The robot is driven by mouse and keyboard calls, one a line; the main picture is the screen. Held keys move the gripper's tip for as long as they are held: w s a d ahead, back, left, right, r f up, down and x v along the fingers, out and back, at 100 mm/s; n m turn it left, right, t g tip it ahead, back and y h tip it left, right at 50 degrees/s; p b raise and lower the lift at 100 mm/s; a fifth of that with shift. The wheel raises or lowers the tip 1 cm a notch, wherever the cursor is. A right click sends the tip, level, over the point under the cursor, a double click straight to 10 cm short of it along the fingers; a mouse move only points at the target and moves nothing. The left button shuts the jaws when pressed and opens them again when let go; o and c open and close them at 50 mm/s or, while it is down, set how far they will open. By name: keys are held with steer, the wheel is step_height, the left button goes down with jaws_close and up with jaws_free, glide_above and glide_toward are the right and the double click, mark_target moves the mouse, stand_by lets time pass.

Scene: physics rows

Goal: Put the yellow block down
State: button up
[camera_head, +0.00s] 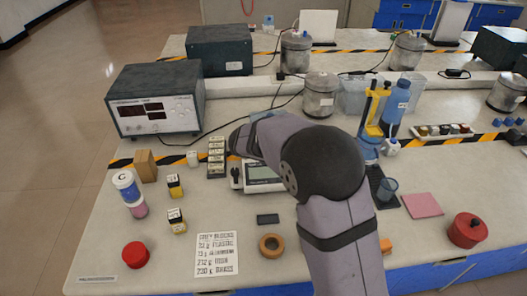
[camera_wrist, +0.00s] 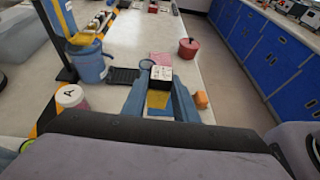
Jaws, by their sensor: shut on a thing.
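In the wrist view, my gripper (camera_wrist: 158,90) has its two blue-grey fingers on either side of a yellow block (camera_wrist: 157,99) with a white, black-marked top. The fingers are shut on it. I cannot tell whether the block touches the table. In the head view, my arm hides the gripper and the held block.
A pink pad (camera_head: 423,205) and a red pot (camera_head: 467,230) lie to the right. A blue bottle (camera_head: 397,105) and a yellow stand (camera_head: 374,112) rise behind. A printed sheet (camera_head: 217,254), tape roll (camera_head: 271,245) and dark block (camera_head: 268,219) lie front left, with bare table between them.

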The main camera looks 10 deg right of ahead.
steer(key=w+a+r+n+t+y+p, duration=0.2)
steer(key=w+a+r+n+t+p, duration=0.15)
steer(key=a, duration=0.65)
steer(key=w+a+r+n+t+y+p, duration=0.15)
steer(key=w+a+n+t, duration=0.3)
steer(key=a, duration=0.55)
steer(key=w+a+r+n+t+y+p, duration=0.25)
steer(key=w+a+r+t, duration=0.2)
steer(key=a, duration=0.55)
steer(key=n+t+y, duration=0.1)
steer(key=n+y, duration=1.1)
steer(key=n, duration=0.1)
glide_above(143, 159)
steer(key=shift+f, duration=4.85)
steer(key=shift+f+b, duration=0.25)
steer(key=shift+b, duration=0.3)
steer(key=o, duration=1.1)
steer(key=shift+s+r, duration=0.1)
